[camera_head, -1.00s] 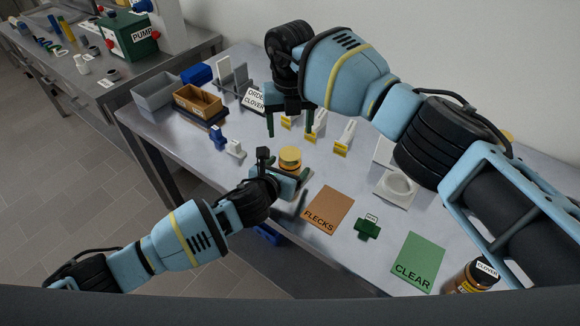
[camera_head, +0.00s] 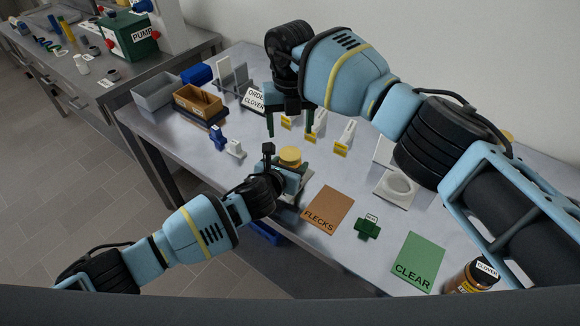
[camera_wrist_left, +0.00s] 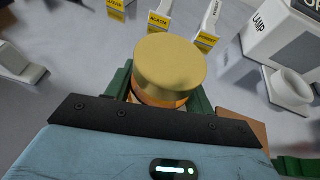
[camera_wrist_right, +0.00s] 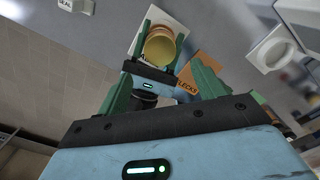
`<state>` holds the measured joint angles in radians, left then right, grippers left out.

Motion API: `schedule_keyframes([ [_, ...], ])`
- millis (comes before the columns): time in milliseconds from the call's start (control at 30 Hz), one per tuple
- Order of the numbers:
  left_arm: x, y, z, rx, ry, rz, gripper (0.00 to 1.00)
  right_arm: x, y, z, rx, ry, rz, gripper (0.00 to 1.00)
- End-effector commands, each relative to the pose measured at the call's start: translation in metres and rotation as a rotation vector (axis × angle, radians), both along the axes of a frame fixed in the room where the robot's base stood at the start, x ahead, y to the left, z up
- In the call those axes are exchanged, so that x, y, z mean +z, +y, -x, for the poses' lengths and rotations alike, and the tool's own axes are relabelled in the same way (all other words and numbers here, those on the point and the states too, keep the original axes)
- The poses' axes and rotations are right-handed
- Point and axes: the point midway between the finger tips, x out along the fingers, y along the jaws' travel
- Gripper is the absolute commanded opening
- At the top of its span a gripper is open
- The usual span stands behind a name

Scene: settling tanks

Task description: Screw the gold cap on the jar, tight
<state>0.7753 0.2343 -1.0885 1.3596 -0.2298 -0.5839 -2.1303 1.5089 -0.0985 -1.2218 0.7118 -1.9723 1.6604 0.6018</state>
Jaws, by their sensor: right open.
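The jar (camera_wrist_left: 150,101) is amber and stands upright, mostly hidden under the round gold cap (camera_wrist_left: 170,68). The cap sits on its top; whether it is threaded cannot be seen. The cap also shows in the head view (camera_head: 290,155) and the right wrist view (camera_wrist_right: 160,46). My left gripper (camera_head: 287,172) is low at the jar, with its green fingers on either side of it below the cap. I cannot tell whether they touch the glass. My right gripper (camera_head: 288,122) is open and empty, fingers pointing down, above and behind the jar.
Small signs with yellow bases (camera_head: 341,148) stand behind the jar. A brown FLECKS mat (camera_head: 328,207), a green CLEAR mat (camera_head: 418,258) and a CLOVER jar (camera_head: 472,277) are to the right. A brown tray (camera_head: 199,101) and grey bin (camera_head: 155,92) are at the left.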

Motion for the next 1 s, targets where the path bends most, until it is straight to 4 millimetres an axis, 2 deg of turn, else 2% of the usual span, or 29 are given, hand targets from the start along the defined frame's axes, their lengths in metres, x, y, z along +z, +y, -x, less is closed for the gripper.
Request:
schedule_keyframes([
  [33,0.0,0.0,0.0,0.0,0.0,0.0,0.36,0.0,0.0,0.0,0.0,0.0,0.0,0.68],
  [200,0.0,0.0,0.0,0.0,0.0,0.0,0.13,0.0,0.0,0.0,0.0,0.0,0.0,0.68],
  [300,0.0,0.0,0.0,0.0,0.0,0.0,0.0,0.0,0.0,0.0,0.0,0.0,0.0,0.8],
  [400,0.0,0.0,0.0,0.0,0.0,0.0,0.0,0.0,0.0,0.0,0.0,0.0,0.0,0.93],
  [767,0.0,0.0,0.0,0.0,0.0,0.0,0.0,0.004,0.0,0.0,0.0,-0.001,0.0,0.94],
  [867,0.0,0.0,0.0,0.0,0.0,0.0,0.0,0.015,0.0,-0.001,0.0,-0.002,0.0,0.94],
  [1000,0.0,0.0,0.0,0.0,0.001,0.0,0.0,0.041,0.0,-0.001,0.0,-0.003,0.0,0.94],
])
